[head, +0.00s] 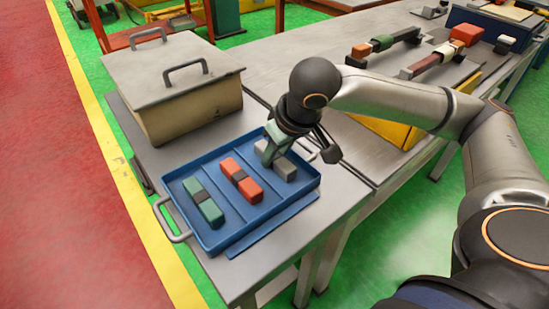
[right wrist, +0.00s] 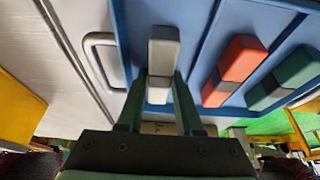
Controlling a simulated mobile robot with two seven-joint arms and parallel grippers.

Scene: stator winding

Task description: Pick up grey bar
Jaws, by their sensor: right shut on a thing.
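The grey bar (head: 284,167) lies in the right-hand compartment of the blue tray (head: 232,247) in the head view. In the right wrist view the grey bar (right wrist: 164,50) stands out between the finger ends. My right gripper (head: 270,152) reaches down into that compartment and is shut on the grey bar; its fingers also show in the right wrist view (right wrist: 160,85). A red bar (head: 240,179) with a dark middle lies in the middle compartment. A green bar (head: 203,204) with a dark middle lies in the left compartment. My left gripper is not in view.
A lidded metal box (head: 180,100) with handles stands behind the tray. Tools with coloured grips (head: 385,44) lie on the bench further back at the right. A yellow bin (head: 390,128) is under my right arm. The bench's front edge is close to the tray.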

